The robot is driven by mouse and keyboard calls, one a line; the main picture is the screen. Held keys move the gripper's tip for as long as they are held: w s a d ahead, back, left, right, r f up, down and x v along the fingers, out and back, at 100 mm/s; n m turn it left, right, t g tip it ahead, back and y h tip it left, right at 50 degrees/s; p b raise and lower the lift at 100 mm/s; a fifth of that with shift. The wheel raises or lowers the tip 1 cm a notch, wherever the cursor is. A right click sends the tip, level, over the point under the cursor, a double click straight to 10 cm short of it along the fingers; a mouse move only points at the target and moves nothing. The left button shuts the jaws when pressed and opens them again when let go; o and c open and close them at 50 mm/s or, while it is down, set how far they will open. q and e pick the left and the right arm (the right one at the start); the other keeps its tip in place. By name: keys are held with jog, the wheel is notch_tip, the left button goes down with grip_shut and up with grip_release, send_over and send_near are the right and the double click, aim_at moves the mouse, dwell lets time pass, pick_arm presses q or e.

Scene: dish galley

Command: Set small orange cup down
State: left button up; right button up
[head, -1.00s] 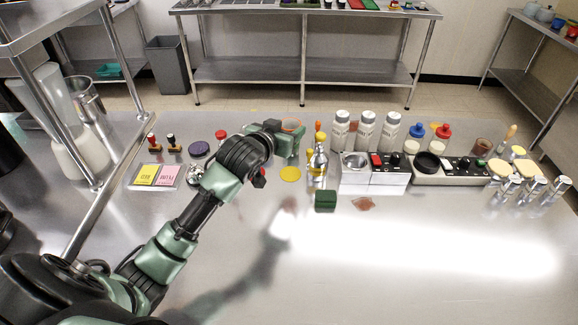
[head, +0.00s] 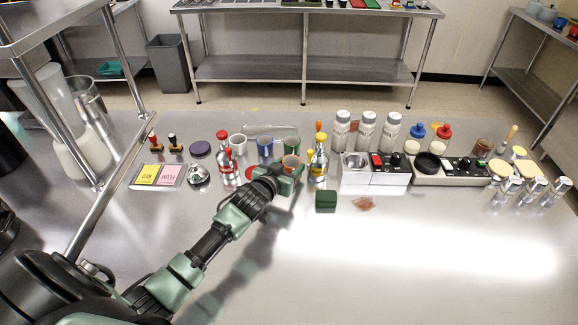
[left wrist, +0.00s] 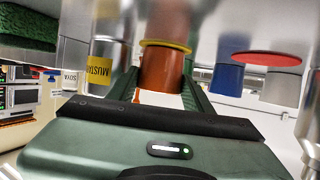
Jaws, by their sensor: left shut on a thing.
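The small orange cup (head: 292,162) is at my left gripper (head: 289,172), near the middle of the table in the head view. In the left wrist view the cup (left wrist: 163,70) sits between the fingers, and my left gripper is shut on it. A yellow rim or disc edge (left wrist: 166,45) shows at one end of the cup; I cannot tell if the cup touches a disc or the table. The gripper hides the table spot under the cup. My right gripper is not in view.
Blue (head: 265,148), white (head: 238,146) and green (head: 291,145) cups stand just behind. Metal bottles with yellow (head: 318,165) and red (head: 228,168) caps stand close on either side. A green block (head: 326,202) lies to the front right. The front table is clear.

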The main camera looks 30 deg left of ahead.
pick_arm(q)
jog(key=shift+f, duration=0.1)
jog(key=o, duration=1.1)
jog(key=shift+r, duration=0.2)
jog(key=shift+s, duration=0.3)
jog(key=b+v, duration=0.1)
jog(key=v, duration=1)
jog(key=shift+s+r, duration=0.15)
jog(key=shift+s, duration=0.05)
